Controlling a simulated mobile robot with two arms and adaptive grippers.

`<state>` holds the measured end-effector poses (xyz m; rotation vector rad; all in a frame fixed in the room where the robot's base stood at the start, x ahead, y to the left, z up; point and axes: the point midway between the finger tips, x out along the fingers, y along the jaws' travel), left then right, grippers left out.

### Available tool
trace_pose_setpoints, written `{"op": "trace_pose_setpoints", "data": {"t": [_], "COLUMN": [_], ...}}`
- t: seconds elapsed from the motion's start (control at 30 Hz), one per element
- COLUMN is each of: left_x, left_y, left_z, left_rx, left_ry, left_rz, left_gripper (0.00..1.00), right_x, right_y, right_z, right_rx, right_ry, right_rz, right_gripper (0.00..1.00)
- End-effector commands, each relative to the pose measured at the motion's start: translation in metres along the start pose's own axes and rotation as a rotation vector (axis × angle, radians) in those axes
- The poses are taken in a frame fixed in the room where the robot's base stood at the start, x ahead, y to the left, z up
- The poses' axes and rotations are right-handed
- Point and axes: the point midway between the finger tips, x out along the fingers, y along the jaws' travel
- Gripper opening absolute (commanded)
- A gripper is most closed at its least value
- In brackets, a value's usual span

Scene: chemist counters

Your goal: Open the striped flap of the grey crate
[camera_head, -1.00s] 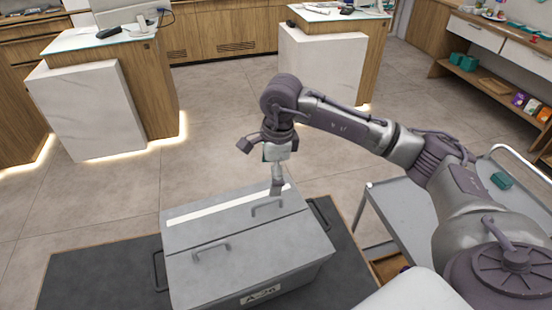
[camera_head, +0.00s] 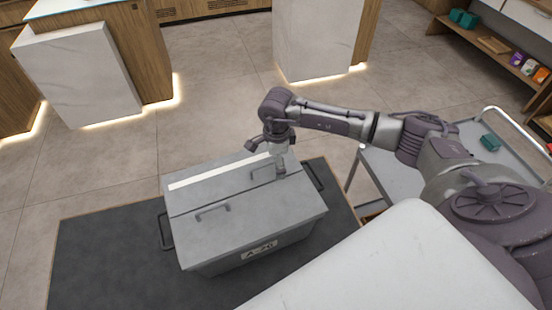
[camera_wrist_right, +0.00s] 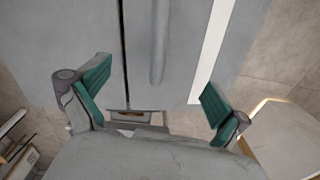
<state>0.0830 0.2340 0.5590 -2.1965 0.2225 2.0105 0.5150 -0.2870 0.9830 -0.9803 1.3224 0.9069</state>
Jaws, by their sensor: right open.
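The grey crate (camera_head: 255,228) sits closed on a dark mat, with two lid flaps split by a seam. The far flap (camera_head: 222,187) carries a white stripe (camera_head: 220,172) and a bar handle (camera_head: 262,169). The near flap has its own handle (camera_head: 213,211). My right gripper (camera_head: 281,167) is over the right end of the striped flap, beside its handle. In the right wrist view its green-padded fingers (camera_wrist_right: 156,76) are spread, with the striped flap's handle (camera_wrist_right: 159,40) lined up between them and the stripe (camera_wrist_right: 214,50) to the right. Contact cannot be told. My left gripper is out of view.
The dark mat (camera_head: 95,255) lies under the crate. A grey cart (camera_head: 395,190) with a teal box (camera_head: 490,142) stands right of it, close to my right arm. White-fronted counters (camera_head: 80,75) stand behind. Tiled floor between is clear.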

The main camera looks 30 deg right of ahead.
Motion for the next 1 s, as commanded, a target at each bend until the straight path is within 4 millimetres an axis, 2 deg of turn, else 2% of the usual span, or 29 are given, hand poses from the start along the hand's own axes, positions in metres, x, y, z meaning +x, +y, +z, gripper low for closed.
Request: {"op": "trace_pose_setpoints", "data": {"t": [0.17, 0.43, 0.47, 1.0], "left_x": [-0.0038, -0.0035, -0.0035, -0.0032], "left_y": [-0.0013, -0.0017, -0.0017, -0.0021], "left_z": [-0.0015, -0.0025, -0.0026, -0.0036], "left_rx": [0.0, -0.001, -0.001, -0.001], "left_ry": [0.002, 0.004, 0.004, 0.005], "left_rz": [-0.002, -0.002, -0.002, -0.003], "left_gripper": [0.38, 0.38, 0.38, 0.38], "right_x": [0.0106, 0.0123, 0.0123, 0.0129], "right_y": [0.0005, 0.0005, 0.0005, 0.0002], "right_z": [0.0002, 0.0001, 0.0001, -0.0006], "right_rx": [0.0, -0.001, -0.001, 0.0], "right_ry": [0.0, 0.0, 0.0, 0.001], "right_rz": [0.001, 0.0, 0.0, -0.001], "right_gripper": [1.0, 1.0, 0.97, 0.07]}}
